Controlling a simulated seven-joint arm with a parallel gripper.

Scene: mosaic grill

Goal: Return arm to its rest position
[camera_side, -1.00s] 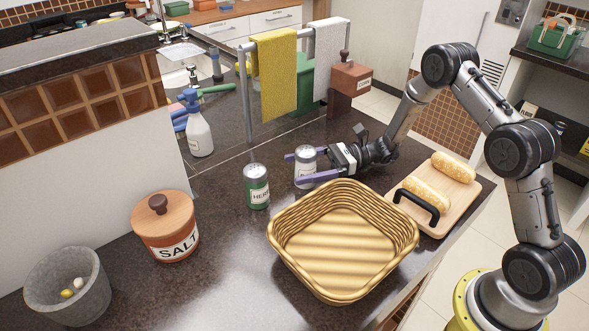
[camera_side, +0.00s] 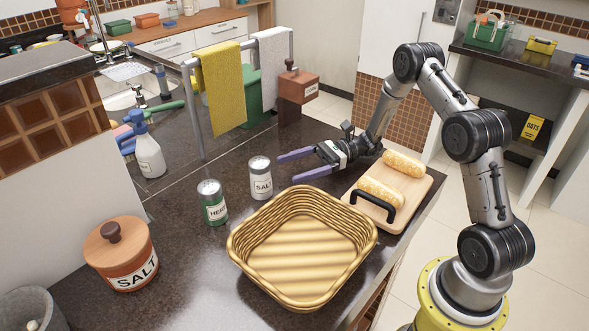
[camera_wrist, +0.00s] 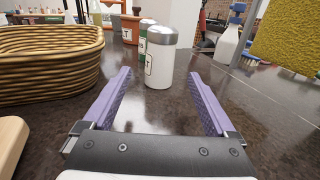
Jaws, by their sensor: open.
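My gripper (camera_side: 296,163) is open and empty, low over the dark counter, with its purple fingers pointing left. In the wrist view my gripper (camera_wrist: 160,103) has its two fingers spread wide with bare counter between them. A white shaker labelled SALT (camera_side: 261,180) stands upright just beyond the fingertips, apart from them. It also shows in the wrist view (camera_wrist: 160,62). A green HERBS shaker (camera_side: 212,205) stands to its left.
A wicker basket (camera_side: 240,250) stands in front of my gripper. A cutting board (camera_side: 408,213) with two bread rolls lies to the right. A SALT jar (camera_side: 128,262) stands at the left. A towel rack with a yellow towel (camera_side: 220,85) stands behind. A spray bottle (camera_side: 150,155) is at the back left.

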